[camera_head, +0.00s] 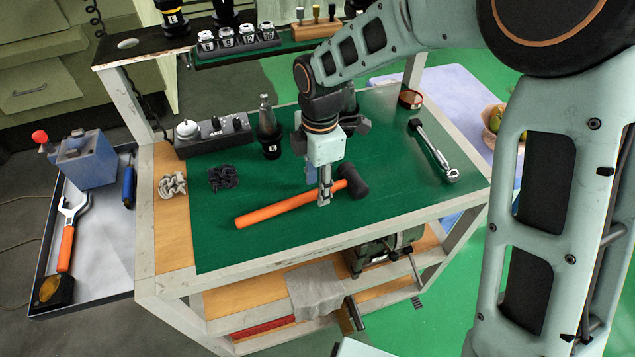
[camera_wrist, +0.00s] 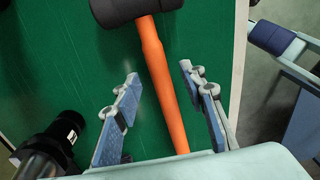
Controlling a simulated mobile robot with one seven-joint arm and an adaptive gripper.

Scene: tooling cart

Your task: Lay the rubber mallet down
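The rubber mallet, with an orange handle (camera_head: 275,212) and a black head (camera_head: 354,183), lies on the green mat (camera_head: 222,245) of the cart top. Its head points right in the head view. My gripper (camera_head: 325,198) points down over the handle near the head. In the wrist view, my gripper (camera_wrist: 160,74) is open, with its fingers apart on either side of the orange handle (camera_wrist: 166,95). Gaps show between the handle and both fingers. The black head (camera_wrist: 135,8) is cut off at the top edge.
A dark tool holder (camera_head: 269,135) stands behind the mallet. A grey control box (camera_head: 214,138) and a ratchet wrench (camera_head: 433,150) also rest on the top. A side tray (camera_head: 105,250) holds a blue box and an orange-handled tool. The mat's front left is clear.

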